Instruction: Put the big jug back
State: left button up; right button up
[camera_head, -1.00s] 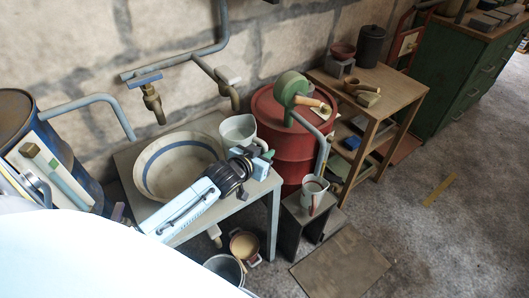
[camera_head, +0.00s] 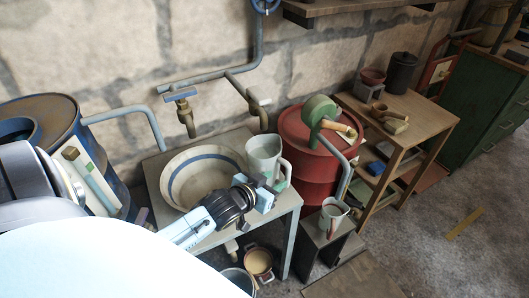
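The big jug (camera_head: 263,153), pale grey-green with a handle on its right, stands upright at the back right of the washstand table, beside the wide basin (camera_head: 172,184). My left gripper (camera_head: 268,193) is in front of the jug, nearer the table's front right corner. Its light blue fingers look apart, with nothing seen between them. It overlaps the area below the jug in the picture, so the jug's base is partly hidden. A smaller jug (camera_head: 331,217) with a red-brown handle stands on a dark stand under the drum's spout. My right gripper is not in view.
A tap (camera_head: 187,124) and pipes hang over the basin. A red drum (camera_head: 300,175) with a green pump (camera_head: 318,110) stands right of the table. A wooden shelf table (camera_head: 425,108) is farther right. A bucket and a pot (camera_head: 258,262) sit on the floor below.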

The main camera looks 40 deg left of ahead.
pick_arm(q)
jog(key=shift+v, duration=2)
jog(key=shift+d, duration=0.1)
jog(key=s+d+f+g, duration=0.2)
jog(key=s+f, duration=0.1)
jog(key=f, duration=0.5)
jog(key=s+d+f+m+g, duration=0.1)
jog(key=s+d+f, duration=0.15)
jog(key=f, duration=0.55)
jog(key=s+d+f+g, duration=0.1)
jog(key=s+f+g, duration=0.15)
jog(key=f, duration=0.65)
jog(key=s+f+g, duration=0.2)
jog(key=s+f, duration=0.3)
jog(key=s, duration=0.4)
jog(key=s+f+g, duration=0.2)
jog(key=s+f, duration=0.4)
jog(key=s, duration=0.3)
jog(key=s+f+m+g, duration=0.1)
jog(key=s+f+g, duration=0.2)
jog(key=s, duration=0.7)
notch_tip(320, 180, down, 2)
jog(key=shift+f, duration=0.15)
